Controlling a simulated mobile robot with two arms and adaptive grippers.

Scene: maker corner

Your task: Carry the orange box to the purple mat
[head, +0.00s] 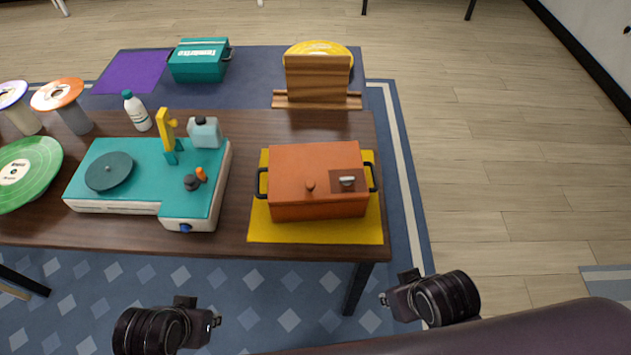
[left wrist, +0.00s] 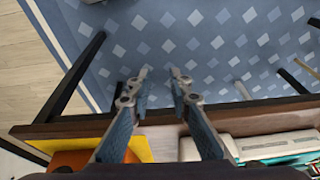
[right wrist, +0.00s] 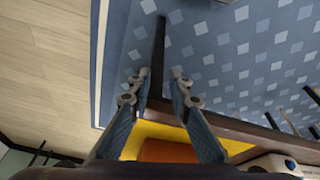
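The orange box (head: 315,180), with a black handle on each side, sits on a yellow mat (head: 290,232) at the right end of the wooden table. Part of it also shows in the left wrist view (left wrist: 68,160) and in the right wrist view (right wrist: 165,150). The purple mat (head: 130,71) lies bare on a blue surface at the far left. My left gripper (left wrist: 160,72) is open and empty, short of the table's near edge. My right gripper (right wrist: 160,72) is open and empty, short of the near right corner. Both are apart from the box.
A teal box (head: 199,62) stands right beside the purple mat. A wooden stand with a yellow plate (head: 318,50) is behind the orange box. A teal-topped record player (head: 130,180), white bottle (head: 136,110), green record (head: 28,172) and two disc-topped stands fill the table's left. Floor at right is clear.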

